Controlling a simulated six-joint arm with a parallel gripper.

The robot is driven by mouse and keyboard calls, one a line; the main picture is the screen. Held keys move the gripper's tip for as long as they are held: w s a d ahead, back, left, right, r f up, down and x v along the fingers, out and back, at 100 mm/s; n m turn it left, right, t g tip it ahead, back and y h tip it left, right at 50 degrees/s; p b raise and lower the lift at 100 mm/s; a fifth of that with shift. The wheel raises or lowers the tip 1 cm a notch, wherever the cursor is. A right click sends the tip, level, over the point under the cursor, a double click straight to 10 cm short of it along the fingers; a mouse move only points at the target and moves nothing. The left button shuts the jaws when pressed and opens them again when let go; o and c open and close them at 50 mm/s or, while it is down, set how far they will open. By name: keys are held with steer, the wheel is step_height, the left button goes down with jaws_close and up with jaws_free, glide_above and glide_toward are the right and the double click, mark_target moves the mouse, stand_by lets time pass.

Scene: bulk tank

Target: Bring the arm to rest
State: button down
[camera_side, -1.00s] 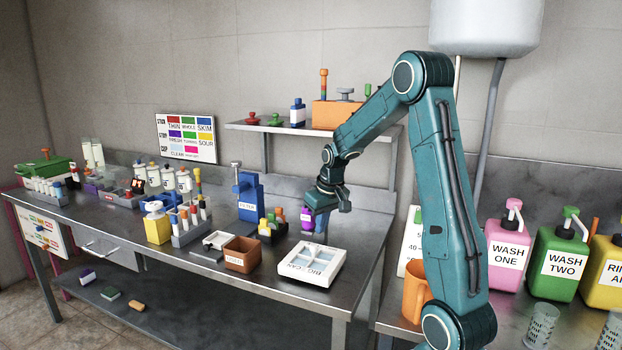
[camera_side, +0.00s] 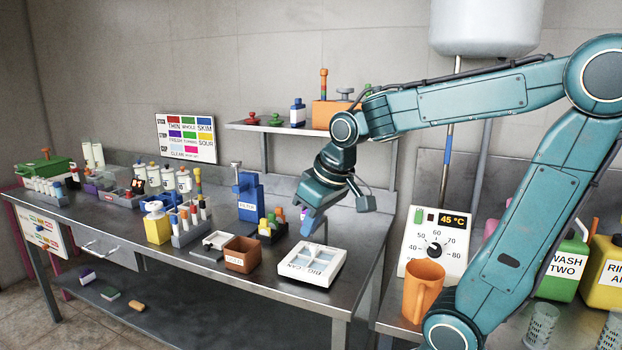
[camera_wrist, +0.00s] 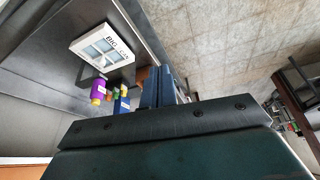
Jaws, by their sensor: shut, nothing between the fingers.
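My gripper (camera_side: 309,226) hangs pointing down and slightly left in the side view, over the right part of the steel bench. Its fingers are shut and hold nothing. In the wrist view the gripper's fingers (camera_wrist: 163,85) show close together. My arm reaches in from the right, with its elbow near the right edge of the side view. The white BIG CAN tray (camera_side: 296,273) lies below and in front of the fingers. A purple bottle (camera_wrist: 98,91) stands near the tray in the wrist view; the gripper mostly hides it in the side view.
A brown box (camera_side: 242,256), a blue stand (camera_side: 248,200) and a rack of coloured vials (camera_side: 272,228) stand left of the gripper. A shelf (camera_side: 258,128) is behind. An orange mug (camera_side: 423,290) and a 45 °C dial panel (camera_side: 452,240) are near my arm.

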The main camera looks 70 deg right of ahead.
steer(key=s+a+n+t+y, duration=0.1)
steer(key=s+a+n, duration=0.1)
steer(key=s+a, duration=0.5)
steer(key=shift+s+a+r, duration=0.2)
steer(key=shift+s+a, duration=0.05)
steer(key=shift+s, duration=0.95)
